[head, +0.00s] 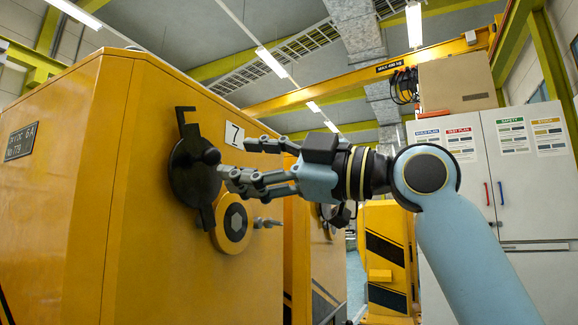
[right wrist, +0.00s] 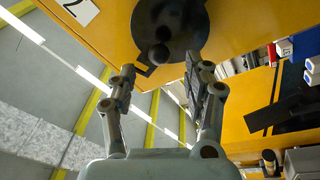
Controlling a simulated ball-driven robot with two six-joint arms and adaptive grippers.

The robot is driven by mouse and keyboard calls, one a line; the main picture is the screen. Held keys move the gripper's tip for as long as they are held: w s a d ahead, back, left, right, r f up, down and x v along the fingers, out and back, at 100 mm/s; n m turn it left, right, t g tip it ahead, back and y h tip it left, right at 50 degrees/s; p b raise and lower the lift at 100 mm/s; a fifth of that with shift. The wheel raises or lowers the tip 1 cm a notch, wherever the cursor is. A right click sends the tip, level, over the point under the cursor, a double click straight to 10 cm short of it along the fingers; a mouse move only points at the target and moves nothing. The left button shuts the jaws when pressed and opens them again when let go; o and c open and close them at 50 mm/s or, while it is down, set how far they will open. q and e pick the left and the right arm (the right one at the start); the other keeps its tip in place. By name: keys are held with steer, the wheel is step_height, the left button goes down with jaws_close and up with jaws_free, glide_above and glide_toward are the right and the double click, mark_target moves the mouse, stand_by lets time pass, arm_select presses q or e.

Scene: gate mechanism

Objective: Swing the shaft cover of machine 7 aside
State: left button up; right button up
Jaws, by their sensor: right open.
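The yellow machine with the white 7 label (head: 234,135) fills the left of the head view. Its black shaft cover (head: 190,182) is a round plate with arms above and below and a dark round knob (head: 211,156). The cover partly overlaps a yellow ring with a dark centre (head: 235,222). My right gripper (head: 236,158) is open and empty, its fingers pointing at the knob from the right. In the right wrist view the cover (right wrist: 180,22) and knob (right wrist: 158,54) show just beyond the spread fingertips. I cannot tell whether they touch. My left gripper is out of view.
A second yellow machine (head: 300,240) stands close behind on the right. Grey-white cabinets (head: 530,180) with posted sheets stand at the right. A small grey pointed part (head: 268,222) sticks out beside the ring. A strip of floor (head: 355,285) shows between the machines and cabinets.

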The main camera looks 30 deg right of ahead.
steer(key=v, duration=0.6)
steer(key=shift+s+d, duration=0.15)
steer(key=shift+s, duration=0.1)
steer(key=shift+f, duration=0.1)
stand_by(0.7)
